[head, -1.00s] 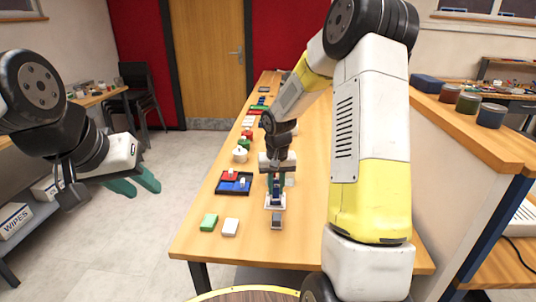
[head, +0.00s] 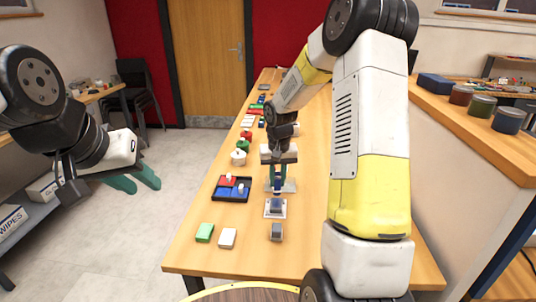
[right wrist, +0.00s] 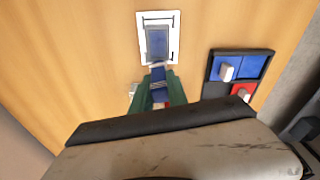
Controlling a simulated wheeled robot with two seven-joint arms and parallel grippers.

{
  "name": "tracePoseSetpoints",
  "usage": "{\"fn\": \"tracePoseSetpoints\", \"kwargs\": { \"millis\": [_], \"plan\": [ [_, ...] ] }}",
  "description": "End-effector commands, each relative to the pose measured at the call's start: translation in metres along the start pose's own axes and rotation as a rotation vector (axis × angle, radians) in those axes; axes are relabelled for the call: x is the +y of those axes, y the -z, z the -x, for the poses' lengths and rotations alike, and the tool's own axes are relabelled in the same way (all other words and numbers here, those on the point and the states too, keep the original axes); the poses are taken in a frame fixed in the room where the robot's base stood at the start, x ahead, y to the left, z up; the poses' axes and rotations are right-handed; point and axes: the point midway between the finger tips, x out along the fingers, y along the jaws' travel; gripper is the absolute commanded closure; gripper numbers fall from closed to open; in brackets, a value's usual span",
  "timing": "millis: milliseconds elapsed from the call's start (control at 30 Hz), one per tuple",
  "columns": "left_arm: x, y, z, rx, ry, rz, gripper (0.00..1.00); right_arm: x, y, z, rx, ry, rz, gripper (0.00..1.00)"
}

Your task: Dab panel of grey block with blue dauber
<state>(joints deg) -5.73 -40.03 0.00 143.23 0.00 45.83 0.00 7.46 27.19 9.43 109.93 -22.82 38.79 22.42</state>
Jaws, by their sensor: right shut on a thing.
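My right gripper (head: 277,182) is shut on the blue dauber (right wrist: 158,84), which stands between the green fingers in the right wrist view. A white plate with black corner marks (right wrist: 143,22) lies just beyond the dauber's end. On it sits a block whose top panel (right wrist: 157,42) looks blue; in the head view this block (head: 276,205) is just in front of the gripper. I cannot tell whether the dauber touches it. Another grey block (head: 277,232) stands nearer me on the bench. My left gripper (head: 134,181) is open and empty, left of the bench.
A black tray (head: 217,197) with red and blue sections and pale-handled pieces lies left of the plate. Several small objects line the bench's far left edge. The bench right of the plate is clear.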

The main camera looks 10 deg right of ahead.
Motion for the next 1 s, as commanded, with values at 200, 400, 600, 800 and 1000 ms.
{"fn": "tracePoseSetpoints", "kwargs": {
  "millis": [200,400,600,800,1000],
  "plan": [
    [0.0,0.0,0.0,0.001,0.0,0.0,0.66,-0.004,0.002,0.026,0.007,0.001,0.001,1.0],
    [0.0,0.0,0.0,0.001,0.0,0.0,0.66,-0.006,0.002,0.045,0.007,0.001,0.001,1.0],
    [0.0,0.0,0.0,0.001,0.0,0.0,0.66,-0.007,0.002,0.062,0.007,0.001,-0.001,1.0],
    [0.0,0.0,0.0,0.001,0.0,0.0,0.66,-0.008,0.001,0.072,0.005,0.001,0.0,1.0],
    [0.0,0.0,0.0,0.001,0.0,0.0,0.66,-0.008,0.001,0.072,0.005,0.001,0.0,1.0]
  ]
}}
